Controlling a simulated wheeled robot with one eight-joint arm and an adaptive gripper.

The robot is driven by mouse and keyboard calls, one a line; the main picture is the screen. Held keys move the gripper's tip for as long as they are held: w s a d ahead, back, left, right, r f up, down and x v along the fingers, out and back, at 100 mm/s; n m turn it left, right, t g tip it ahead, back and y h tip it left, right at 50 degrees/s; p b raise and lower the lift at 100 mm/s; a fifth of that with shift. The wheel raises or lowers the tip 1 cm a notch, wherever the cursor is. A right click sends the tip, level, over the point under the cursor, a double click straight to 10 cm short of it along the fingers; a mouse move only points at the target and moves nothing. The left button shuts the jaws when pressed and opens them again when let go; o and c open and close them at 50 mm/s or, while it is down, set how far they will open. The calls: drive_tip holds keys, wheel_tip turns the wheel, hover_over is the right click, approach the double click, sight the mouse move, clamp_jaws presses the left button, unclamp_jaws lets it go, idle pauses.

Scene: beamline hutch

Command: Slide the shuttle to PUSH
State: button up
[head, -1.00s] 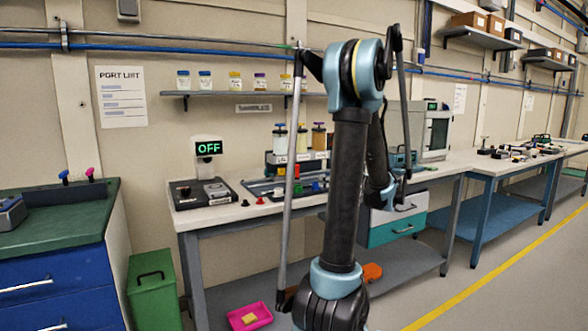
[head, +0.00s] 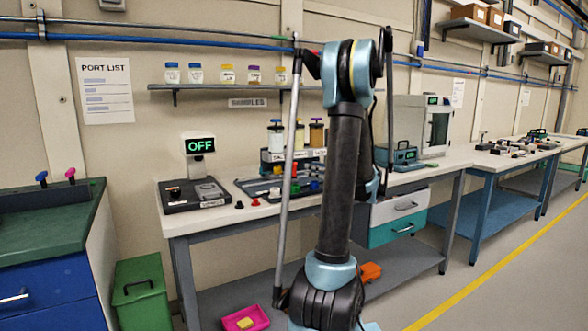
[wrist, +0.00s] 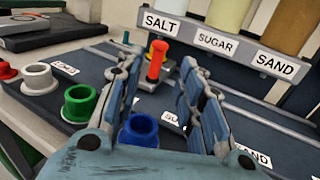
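In the wrist view, a small carriage with an upright orange-red handle (wrist: 157,62), which looks like the shuttle, sits on the rails of the dark blue deck (wrist: 226,103). My gripper (wrist: 158,84) is open and empty, its two fingers apart on either side of the handle's line in the picture. The handle shows beyond and between the fingers; I cannot tell whether anything touches. No PUSH label can be read; the deck labels are partly hidden or blurred. In the head view my own arm covers much of the deck, and the gripper cannot be made out.
A blue cup (wrist: 139,131) sits just below the fingers. Green (wrist: 80,102), white (wrist: 38,78) and red (wrist: 5,69) cups line the left. A rack (wrist: 213,46) labelled SALT, SUGAR, SAND stands behind. A display (head: 200,145) reads OFF.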

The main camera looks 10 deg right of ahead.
sight(294, 165)
drive_tip(key=x, duration=1)
drive_tip(key=shift+w+a, duration=0.2)
clamp_jaws()
